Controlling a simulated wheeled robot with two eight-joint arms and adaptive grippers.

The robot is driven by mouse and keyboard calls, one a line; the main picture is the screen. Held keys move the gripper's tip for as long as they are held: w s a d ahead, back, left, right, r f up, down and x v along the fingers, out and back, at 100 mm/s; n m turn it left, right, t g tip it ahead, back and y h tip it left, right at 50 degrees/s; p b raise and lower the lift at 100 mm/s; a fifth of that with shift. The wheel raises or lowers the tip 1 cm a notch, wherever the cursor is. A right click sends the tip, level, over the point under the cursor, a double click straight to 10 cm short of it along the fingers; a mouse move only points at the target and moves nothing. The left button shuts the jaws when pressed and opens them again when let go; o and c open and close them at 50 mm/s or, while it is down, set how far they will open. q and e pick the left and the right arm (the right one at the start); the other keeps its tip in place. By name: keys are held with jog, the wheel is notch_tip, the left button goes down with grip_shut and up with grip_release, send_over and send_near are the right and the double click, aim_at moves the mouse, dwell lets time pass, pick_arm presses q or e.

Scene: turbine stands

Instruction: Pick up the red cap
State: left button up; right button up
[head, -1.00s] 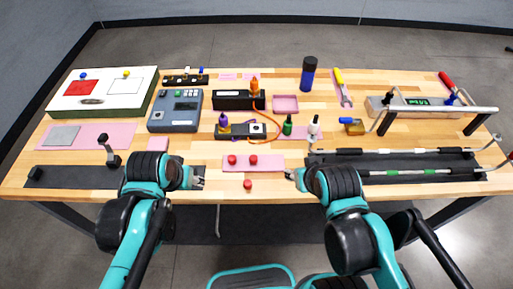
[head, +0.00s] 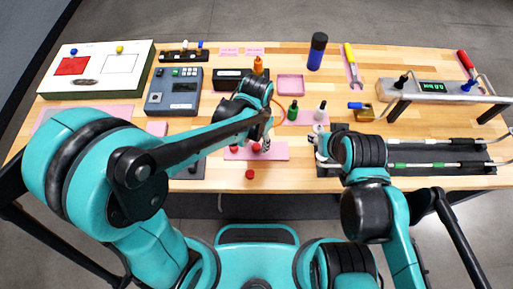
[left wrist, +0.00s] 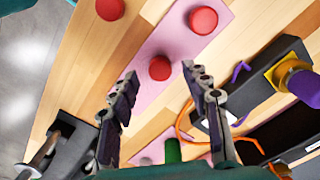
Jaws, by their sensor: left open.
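Two red caps lie on the pink mat (head: 276,152), a left one (head: 234,148) and a right one (head: 256,147). A third red cap (head: 250,174) lies on bare wood near the front edge. My left gripper (head: 267,143) is over the mat beside the right cap and partly hides it. In the left wrist view my left gripper (left wrist: 160,76) is open and empty, with one mat cap (left wrist: 160,67) between the fingertip lines. The other mat cap (left wrist: 203,20) and the loose cap (left wrist: 110,8) lie beyond. My right gripper (head: 318,145) is right of the mat; its jaws are unclear.
A green bottle (head: 294,112) and a white bottle (head: 320,112) stand behind the mat. A purple-topped bottle (left wrist: 300,82) and an orange cable (left wrist: 188,130) show in the left wrist view. A dark rod tray (head: 440,170) lies right. A grey device (head: 173,92) stands back left.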

pick_arm(q)
notch_tip(320, 180, down, 2)
jog(key=shift+f, duration=0.15)
jog(key=c, duration=0.9)
jog(key=shift+c, duration=0.2)
